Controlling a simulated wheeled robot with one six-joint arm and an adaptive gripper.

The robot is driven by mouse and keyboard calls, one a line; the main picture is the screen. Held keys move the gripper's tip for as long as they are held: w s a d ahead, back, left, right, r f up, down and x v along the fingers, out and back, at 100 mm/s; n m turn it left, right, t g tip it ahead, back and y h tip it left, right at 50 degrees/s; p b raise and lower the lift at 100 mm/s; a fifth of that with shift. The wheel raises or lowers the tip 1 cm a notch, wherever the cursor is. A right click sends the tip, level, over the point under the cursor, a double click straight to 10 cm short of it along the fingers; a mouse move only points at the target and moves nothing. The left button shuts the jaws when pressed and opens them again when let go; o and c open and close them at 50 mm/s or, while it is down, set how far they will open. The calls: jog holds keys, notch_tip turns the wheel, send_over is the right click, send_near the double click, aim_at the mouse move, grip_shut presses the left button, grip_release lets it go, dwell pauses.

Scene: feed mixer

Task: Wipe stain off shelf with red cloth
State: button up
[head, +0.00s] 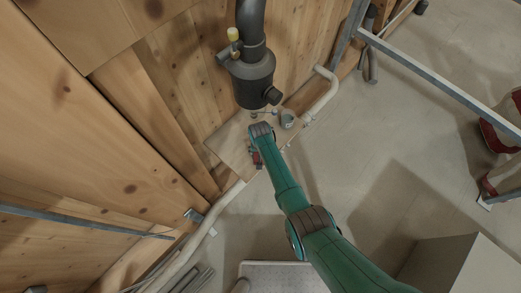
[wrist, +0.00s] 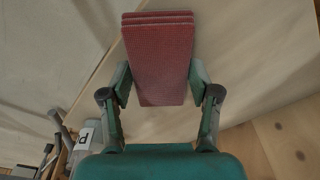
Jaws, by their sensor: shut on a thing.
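A folded dark red cloth (wrist: 158,58) is between the two fingers of my gripper (wrist: 160,78) in the wrist view. The fingers are shut on its sides, and its layered end points away from the palm. In the head view the red cloth (head: 257,158) shows as a small patch below the end of my green arm, over the wooden shelf (head: 228,149). The pale shelf surface (wrist: 250,45) lies behind the cloth in the wrist view. I cannot tell whether the cloth touches it. I see no clear stain; my arm and the cloth hide part of the shelf.
A grey cup (head: 287,118) and small items stand at the shelf's far end. A black pipe fitting (head: 251,78) hangs above it. A white pipe (head: 322,92) runs along the wooden wall. A grey metal rail (head: 440,78) crosses the upper right. Open floor lies right of the shelf.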

jog(key=shift+r, duration=3.05)
notch_tip(320, 180, up, 3)
